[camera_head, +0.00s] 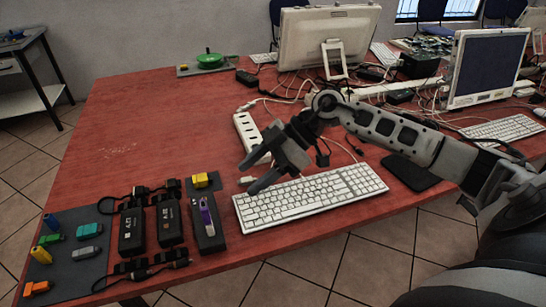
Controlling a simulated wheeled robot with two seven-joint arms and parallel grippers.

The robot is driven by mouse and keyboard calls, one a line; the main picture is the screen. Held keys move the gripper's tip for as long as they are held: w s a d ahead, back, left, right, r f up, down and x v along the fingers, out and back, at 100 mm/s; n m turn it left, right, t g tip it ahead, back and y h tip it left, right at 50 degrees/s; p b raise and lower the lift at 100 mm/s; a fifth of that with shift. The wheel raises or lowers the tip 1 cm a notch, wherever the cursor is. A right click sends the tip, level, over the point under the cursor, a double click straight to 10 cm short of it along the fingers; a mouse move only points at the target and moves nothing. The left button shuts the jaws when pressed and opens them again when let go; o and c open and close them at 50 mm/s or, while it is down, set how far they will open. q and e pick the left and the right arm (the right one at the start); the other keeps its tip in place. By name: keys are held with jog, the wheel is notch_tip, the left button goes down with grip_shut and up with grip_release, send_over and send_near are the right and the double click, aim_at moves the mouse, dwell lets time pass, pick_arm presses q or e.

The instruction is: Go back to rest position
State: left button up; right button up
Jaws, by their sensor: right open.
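My right gripper (257,174) is open, with its two dark fingers pointing left and down. It hovers above the upper left part of the white keyboard (310,197), next to the white power strip (247,136). Nothing shows between its fingers. My right arm comes in from the right edge across the table. My left gripper is not in view.
The red table (135,130) holds a dark mat (70,258) with several coloured plugs, black adapters (132,232) and a purple item (207,217) at the front left. Monitors (328,38) and tangled cables crowd the back right. The table's left middle is clear.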

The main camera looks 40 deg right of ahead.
jog(key=v, duration=0.5)
jog(key=a+f+m+t+y, duration=0.2)
jog(key=a+t, duration=0.4)
jog(key=a+f+m+t+y, duration=0.2)
jog(key=a+f+m+t, duration=0.1)
jog(key=a+t, duration=0.3)
jog(key=s+f+m+h, duration=0.1)
jog(key=f+m+h, duration=0.1)
jog(key=s+f+m+h, duration=0.1)
jog(key=f+m+h, duration=0.1)
jog(key=f+h, duration=0.1)
jog(key=s+f+m+h, duration=0.1)
jog(key=f+h, duration=0.2)
jog(key=shift+s+m+t, duration=0.3)
jog(key=shift+s+m, duration=0.05)
jog(key=shift+m, duration=0.05)
jog(key=s+a+f+m+g+h, duration=0.1)
jog(key=s+f+g+h, duration=0.2)
jog(key=s+f, duration=0.6)
jog(key=shift+s+a+f+g, duration=0.25)
jog(key=shift+s+a+g, duration=0.15)
jog(key=shift+g, duration=0.6)
